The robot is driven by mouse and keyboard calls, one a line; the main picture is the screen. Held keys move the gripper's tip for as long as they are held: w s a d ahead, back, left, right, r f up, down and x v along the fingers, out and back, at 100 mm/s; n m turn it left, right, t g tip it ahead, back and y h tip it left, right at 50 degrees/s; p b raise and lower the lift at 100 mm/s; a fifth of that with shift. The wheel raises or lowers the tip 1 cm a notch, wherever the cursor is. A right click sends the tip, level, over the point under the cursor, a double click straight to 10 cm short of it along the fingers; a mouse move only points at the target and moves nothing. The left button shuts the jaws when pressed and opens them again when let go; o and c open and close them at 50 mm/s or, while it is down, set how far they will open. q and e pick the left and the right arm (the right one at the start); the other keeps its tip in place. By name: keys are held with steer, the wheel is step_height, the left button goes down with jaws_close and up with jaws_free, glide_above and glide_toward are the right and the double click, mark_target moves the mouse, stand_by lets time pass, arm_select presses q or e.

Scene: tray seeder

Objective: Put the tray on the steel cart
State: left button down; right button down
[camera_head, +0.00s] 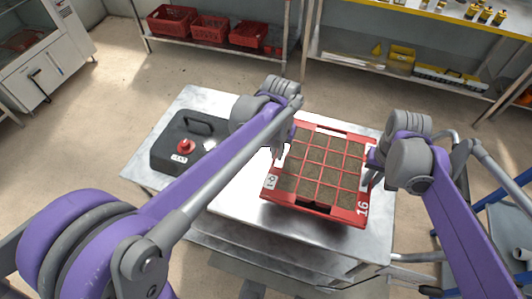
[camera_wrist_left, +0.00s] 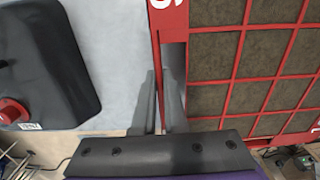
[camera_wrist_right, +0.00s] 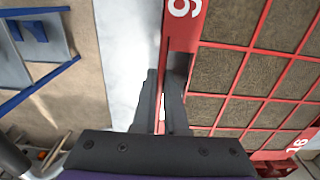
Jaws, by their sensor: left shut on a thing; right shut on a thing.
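The red tray (camera_head: 316,207), with soil-filled square cells and the number 16 on its rim, is over the right part of the steel cart's top (camera_head: 235,203). I cannot tell whether it touches the top. My left gripper (camera_head: 281,148) is shut on the tray's left rim; the fingers straddle the red wall in the left wrist view (camera_wrist_left: 161,100). My right gripper (camera_head: 373,166) is shut on the right rim, also seen in the right wrist view (camera_wrist_right: 162,100). My left forearm hides part of the cart top.
A black box (camera_head: 170,150) with a red button stands on the cart's left part. Behind are shelves with red crates (camera_head: 210,28) and a yellow-edged bench (camera_head: 440,15). A blue frame (camera_head: 500,213) is at the right. Floor is open between cart and shelves.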

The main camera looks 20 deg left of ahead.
arm_select(q)
steer(key=shift+d+f, duration=0.1)
steer(key=shift+d, duration=0.05)
arm_select(e)
steer(key=shift+a+f, duration=0.1)
steer(key=shift+a, duration=0.15)
